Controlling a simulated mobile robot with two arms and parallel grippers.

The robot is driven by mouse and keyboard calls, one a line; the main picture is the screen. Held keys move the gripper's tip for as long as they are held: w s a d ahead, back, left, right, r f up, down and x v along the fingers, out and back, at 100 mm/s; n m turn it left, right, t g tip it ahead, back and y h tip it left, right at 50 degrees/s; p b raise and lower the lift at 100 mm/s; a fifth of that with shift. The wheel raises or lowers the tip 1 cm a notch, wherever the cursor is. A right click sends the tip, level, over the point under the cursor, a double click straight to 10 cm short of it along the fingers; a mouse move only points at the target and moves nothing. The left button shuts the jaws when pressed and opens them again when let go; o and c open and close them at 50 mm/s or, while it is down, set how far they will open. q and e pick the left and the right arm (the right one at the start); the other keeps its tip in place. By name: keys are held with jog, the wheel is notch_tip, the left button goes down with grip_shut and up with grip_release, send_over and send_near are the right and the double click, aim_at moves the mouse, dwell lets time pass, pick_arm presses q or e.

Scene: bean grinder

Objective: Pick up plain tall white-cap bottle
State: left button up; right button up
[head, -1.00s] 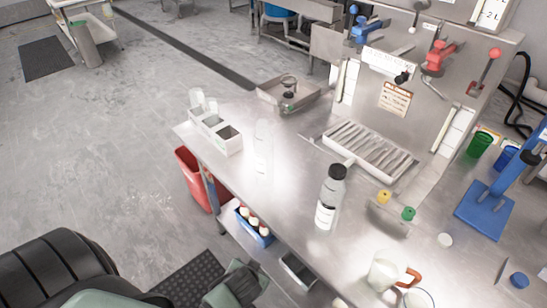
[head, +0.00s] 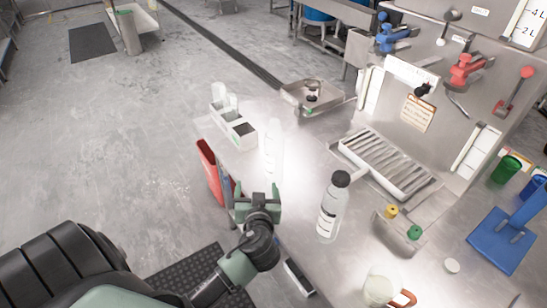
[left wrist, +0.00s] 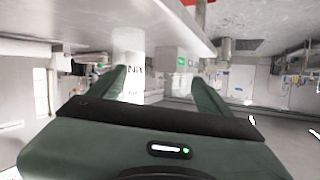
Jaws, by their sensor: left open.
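The plain tall white-cap bottle (head: 274,150) stands upright near the left edge of the steel counter. It is pale and almost merges with the glare, so its cap is hard to make out. My left gripper (head: 258,192) is open and empty, in front of the counter edge and below the bottle in the picture, apart from it. In the left wrist view the scene is upside down. There the open fingers (left wrist: 161,78) show with a pale cylinder with dark lettering beyond the left finger; I cannot tell which bottle it is. My right gripper is not seen.
A clear bottle with a black cap (head: 332,207) stands to the right on the counter. A white compartment holder (head: 243,143) is to the left, and a metal tray (head: 298,105) behind. A red bin (head: 207,168) is by the counter edge. Yellow (head: 391,211) and green (head: 414,232) caps lie at right.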

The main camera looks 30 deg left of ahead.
aim_at(273, 156)
pick_arm(q)
jog(key=w+r+t, duration=0.1)
jog(key=w, duration=0.1)
jog(key=w+r+t, duration=0.1)
jog(key=w+r, duration=0.1)
jog(key=w+r+t, duration=0.1)
jog(key=w+t, duration=0.1)
jog(key=w, duration=0.1)
jog(key=shift+w+d+r+y, duration=0.1)
jog(key=shift+d+r+y, duration=0.05)
jog(key=shift+r+y, duration=0.25)
jog(key=shift+w+r, duration=0.15)
jog(key=shift+w, duration=0.15)
jog(key=p+x, duration=0.1)
jog(key=x, duration=0.2)
jog(key=p+x, duration=0.2)
jog(key=x, duration=0.2)
jog(key=shift+w+f, duration=0.15)
jog(key=shift+f, duration=0.05)
jog(key=c, duration=1.3)
jog(key=shift+c, duration=0.8)
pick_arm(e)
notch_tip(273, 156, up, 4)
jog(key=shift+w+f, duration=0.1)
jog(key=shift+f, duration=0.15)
pick_arm(q)
jog(key=shift+r, duration=0.15)
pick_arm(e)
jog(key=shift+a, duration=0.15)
